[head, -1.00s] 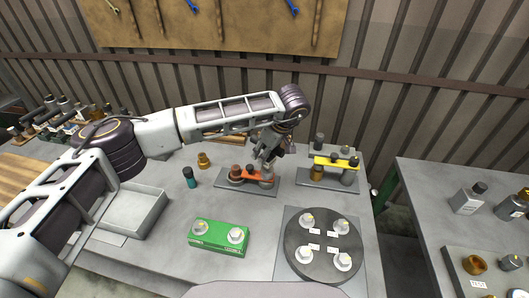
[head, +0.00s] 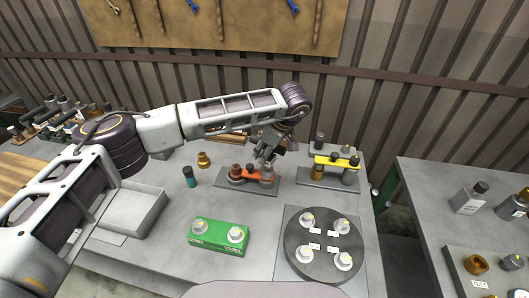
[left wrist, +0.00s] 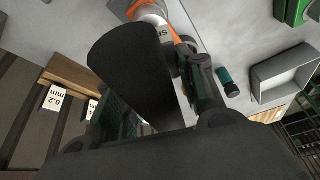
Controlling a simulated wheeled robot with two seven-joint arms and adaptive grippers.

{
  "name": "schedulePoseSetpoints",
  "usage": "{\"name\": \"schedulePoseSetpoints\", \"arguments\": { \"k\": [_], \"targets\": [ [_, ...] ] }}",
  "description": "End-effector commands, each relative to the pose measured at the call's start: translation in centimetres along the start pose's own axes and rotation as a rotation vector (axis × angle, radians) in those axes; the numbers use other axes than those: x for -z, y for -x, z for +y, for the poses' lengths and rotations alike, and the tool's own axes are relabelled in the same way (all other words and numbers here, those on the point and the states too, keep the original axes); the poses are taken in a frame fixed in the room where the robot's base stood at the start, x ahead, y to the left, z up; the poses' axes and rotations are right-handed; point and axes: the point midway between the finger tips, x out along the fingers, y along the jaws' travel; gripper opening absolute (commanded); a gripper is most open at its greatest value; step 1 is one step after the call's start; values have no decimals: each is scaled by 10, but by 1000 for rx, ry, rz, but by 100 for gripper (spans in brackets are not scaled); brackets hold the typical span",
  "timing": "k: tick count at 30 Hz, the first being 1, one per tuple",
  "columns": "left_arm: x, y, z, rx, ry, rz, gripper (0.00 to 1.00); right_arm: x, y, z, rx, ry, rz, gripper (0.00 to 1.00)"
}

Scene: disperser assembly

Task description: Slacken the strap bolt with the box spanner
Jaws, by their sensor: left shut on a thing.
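My left gripper (head: 268,151) is above the orange strap (head: 255,177) on a grey base plate (head: 262,190). In the left wrist view its fingers are shut on a thick black cylinder (left wrist: 135,72), which I take to be the box spanner's grip. The spanner's lower end and the strap bolt are hidden, so I cannot tell whether they touch. A brown-capped part (head: 236,171) and a grey cylinder (head: 267,173) stand at the strap's two ends. The orange strap shows beyond the cylinder in the left wrist view (left wrist: 153,11). My right gripper is not in view.
A second fixture with a yellow strap (head: 337,161) stands close to the right. A teal bottle (head: 190,178) and a brass part (head: 204,160) stand left. A green box (head: 219,237), a round dark plate (head: 323,270) and a grey tray (head: 133,209) are nearer.

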Motion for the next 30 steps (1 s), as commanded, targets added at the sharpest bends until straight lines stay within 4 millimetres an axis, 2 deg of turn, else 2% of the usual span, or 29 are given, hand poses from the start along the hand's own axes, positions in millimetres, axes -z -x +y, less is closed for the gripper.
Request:
{"name": "schedulePoseSetpoints", "arguments": {
  "k": [5, 20, 30],
  "targets": [
    [0, 2, 0, -2, 0, 0, 0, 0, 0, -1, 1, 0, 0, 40],
    [6, 14, 0, -1, 1, 1, 0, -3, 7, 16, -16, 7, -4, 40],
    [10, 25, 0, -2, 1, 1, 0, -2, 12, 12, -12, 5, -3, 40]
  ]
}}
